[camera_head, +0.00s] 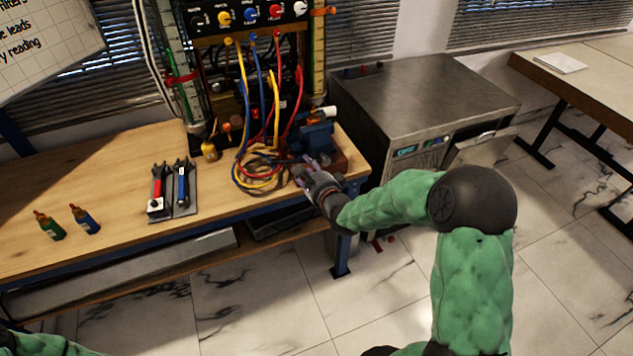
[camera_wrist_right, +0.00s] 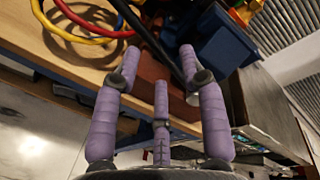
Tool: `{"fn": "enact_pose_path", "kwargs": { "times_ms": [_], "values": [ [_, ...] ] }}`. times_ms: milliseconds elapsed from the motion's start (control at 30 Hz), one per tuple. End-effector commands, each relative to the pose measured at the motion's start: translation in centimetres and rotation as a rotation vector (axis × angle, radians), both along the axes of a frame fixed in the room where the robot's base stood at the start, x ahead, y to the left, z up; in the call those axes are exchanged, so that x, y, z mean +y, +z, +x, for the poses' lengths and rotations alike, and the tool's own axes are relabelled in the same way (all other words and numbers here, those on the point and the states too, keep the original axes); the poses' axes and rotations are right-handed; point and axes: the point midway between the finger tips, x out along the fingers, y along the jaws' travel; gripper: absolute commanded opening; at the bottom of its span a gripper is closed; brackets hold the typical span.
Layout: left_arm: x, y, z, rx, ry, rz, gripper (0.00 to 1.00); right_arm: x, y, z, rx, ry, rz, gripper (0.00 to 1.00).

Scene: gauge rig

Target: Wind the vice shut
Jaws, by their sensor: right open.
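The blue vice (camera_head: 318,136) stands on a red-brown block (camera_head: 338,160) at the right end of the wooden bench. It also shows at the upper right of the right wrist view (camera_wrist_right: 222,45). My right gripper (camera_head: 308,168) is at the vice's front, near the bench edge. In the right wrist view its purple fingers (camera_wrist_right: 160,68) are spread open. A dark bar (camera_wrist_right: 150,38), perhaps the vice's handle, runs slanting between the fingertips; I cannot tell whether they touch it. The vice's jaws are too small to judge. My left gripper is out of view.
Yellow, blue and red hoses (camera_head: 262,172) loop on the bench beside the vice, below the gauge panel (camera_head: 250,18). Two tools lie on a grey tray (camera_head: 158,212), with small bottles (camera_head: 85,220) further left. A grey metal cabinet (camera_head: 425,90) stands to the right.

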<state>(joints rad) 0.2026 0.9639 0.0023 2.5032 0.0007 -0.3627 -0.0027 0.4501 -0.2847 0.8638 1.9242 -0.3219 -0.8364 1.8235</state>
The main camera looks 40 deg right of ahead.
Motion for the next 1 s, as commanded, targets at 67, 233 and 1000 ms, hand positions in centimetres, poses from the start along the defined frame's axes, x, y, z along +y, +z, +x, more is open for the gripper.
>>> {"fn": "enact_pose_path", "kwargs": {
  "times_ms": [67, 233, 1000],
  "values": [
    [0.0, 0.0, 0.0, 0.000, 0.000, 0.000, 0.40, 0.1, 0.3, -1.4, -0.001, -0.003, -0.001, 0.42],
    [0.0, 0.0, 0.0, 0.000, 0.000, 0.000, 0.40, 0.6, 0.9, -4.6, -0.001, -0.003, -0.001, 0.42],
    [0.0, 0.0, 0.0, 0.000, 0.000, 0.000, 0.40, 1.6, 1.7, -10.2, 0.003, -0.001, 0.001, 0.42]
  ]
}}
